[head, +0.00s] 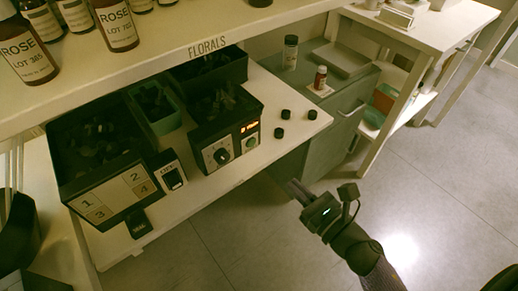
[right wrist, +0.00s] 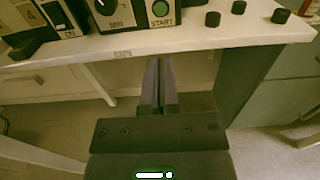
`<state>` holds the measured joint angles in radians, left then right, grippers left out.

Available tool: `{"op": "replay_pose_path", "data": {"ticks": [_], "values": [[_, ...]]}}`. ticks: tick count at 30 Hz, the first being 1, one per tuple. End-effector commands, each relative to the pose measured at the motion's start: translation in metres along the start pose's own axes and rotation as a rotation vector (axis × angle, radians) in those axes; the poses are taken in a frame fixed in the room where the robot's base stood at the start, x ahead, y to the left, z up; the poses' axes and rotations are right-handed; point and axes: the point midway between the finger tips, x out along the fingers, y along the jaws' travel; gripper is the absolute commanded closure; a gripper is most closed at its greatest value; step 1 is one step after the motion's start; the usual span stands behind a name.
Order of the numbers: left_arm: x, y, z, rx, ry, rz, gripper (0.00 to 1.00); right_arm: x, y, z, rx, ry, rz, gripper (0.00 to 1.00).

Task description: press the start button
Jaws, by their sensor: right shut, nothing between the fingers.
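The start button (head: 250,143) is a round green button on the front of a dark control box (head: 228,128) with a dial and a lit red display. In the right wrist view the green button (right wrist: 160,9) shows at the top edge, above a START label. My right gripper (head: 293,187) is shut and empty, in front of the bench and apart from the button, lower and to its right. In the right wrist view its fingers (right wrist: 160,65) lie together, pointing toward the bench edge below the button. I cannot make out my left gripper.
A shelf marked FLORALS (head: 207,46) with brown bottles overhangs the bench. Black caps (head: 312,114) lie right of the control box. A numbered bin (head: 112,194) and a small box (head: 171,177) stand to its left. A grey cabinet (head: 335,105) stands right. Floor in front is clear.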

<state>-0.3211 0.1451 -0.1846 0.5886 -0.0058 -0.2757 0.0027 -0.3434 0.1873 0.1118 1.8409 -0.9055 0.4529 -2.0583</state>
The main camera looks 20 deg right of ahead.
Motion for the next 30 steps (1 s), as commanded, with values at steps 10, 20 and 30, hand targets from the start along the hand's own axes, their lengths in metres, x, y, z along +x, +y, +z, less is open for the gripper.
{"op": "replay_pose_path", "data": {"ticks": [10,20,30], "values": [[0.007,-0.001,-0.006,0.0,0.008,-0.002,0.41,0.076,-0.001,-0.001,0.0,-0.001,0.0,1.0],[0.013,-0.001,-0.01,0.0,0.011,-0.002,0.41,0.12,0.0,-0.001,0.001,0.001,0.0,1.0],[0.013,0.0,-0.004,0.001,0.0,0.0,0.41,0.123,0.0,0.0,0.002,0.001,-0.001,1.0]]}}
